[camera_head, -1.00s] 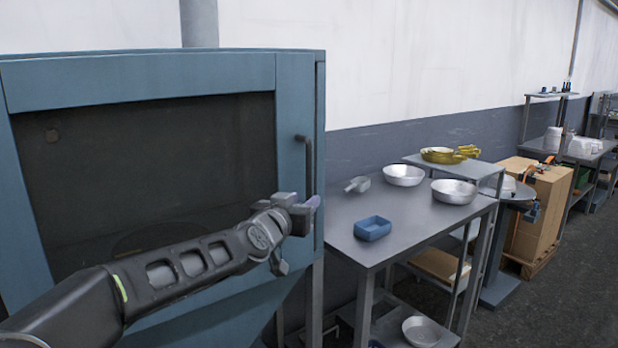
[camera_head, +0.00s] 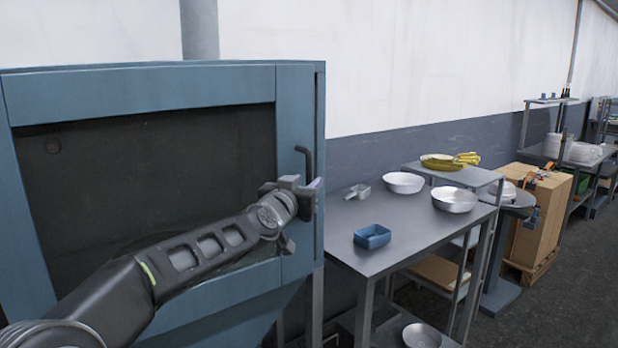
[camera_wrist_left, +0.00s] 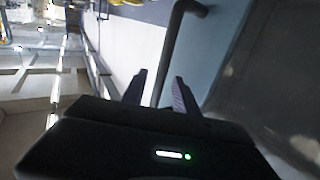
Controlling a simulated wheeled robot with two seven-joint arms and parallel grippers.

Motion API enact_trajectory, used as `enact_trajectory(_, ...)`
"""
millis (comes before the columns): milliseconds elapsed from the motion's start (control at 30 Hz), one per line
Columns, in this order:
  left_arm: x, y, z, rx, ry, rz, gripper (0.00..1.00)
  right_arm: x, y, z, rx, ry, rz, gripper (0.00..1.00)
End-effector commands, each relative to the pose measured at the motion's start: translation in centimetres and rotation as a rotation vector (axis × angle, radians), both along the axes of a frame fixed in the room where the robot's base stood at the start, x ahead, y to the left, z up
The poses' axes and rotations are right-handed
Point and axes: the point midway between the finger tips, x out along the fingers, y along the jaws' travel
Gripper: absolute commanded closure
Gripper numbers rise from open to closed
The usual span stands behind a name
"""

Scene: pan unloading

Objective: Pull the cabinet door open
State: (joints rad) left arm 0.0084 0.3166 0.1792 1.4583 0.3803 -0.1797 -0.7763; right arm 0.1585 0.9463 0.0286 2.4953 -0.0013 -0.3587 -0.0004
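The blue cabinet (camera_head: 150,88) fills the left of the head view. Its door (camera_head: 295,110) has a dark window and looks shut. A dark bar handle (camera_head: 308,160) stands upright near the door's right edge; its upper bend shows and its lower part is hidden by my left gripper. My left gripper (camera_head: 312,190) is at the handle. In the left wrist view, the handle (camera_wrist_left: 174,45) runs down between the two spread fingers (camera_wrist_left: 159,92), with a gap visible beside it. My right gripper is in neither view.
A grey metal table (camera_head: 410,235) stands right of the cabinet, holding a blue tray (camera_head: 372,237), a scoop and metal pans (camera_head: 454,199). Brown boxes (camera_head: 540,215) stand farther right. Dark floor is open at the lower right.

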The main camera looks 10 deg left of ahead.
Motion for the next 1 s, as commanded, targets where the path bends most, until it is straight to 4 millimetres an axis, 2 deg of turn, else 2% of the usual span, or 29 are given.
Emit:
enact_trajectory(100, 1.5, -0.2, 0.1, 0.000, 0.001, -0.001, 0.64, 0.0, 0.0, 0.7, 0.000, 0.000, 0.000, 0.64)
enact_trajectory(200, 2.0, -0.2, 0.1, -0.001, 0.000, 0.000, 0.64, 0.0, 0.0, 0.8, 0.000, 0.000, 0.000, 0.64)
enact_trajectory(467, 2.2, -0.2, 0.0, 0.000, 0.000, 0.000, 0.64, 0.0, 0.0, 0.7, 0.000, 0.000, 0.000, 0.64)
enact_trajectory(900, 2.1, -0.2, 0.0, 0.000, 0.000, 0.000, 0.98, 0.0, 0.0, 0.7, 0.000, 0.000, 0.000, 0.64)
enact_trajectory(1000, 2.1, -0.2, 0.0, 0.000, 0.000, 0.000, 1.00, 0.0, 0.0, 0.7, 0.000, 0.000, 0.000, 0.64)
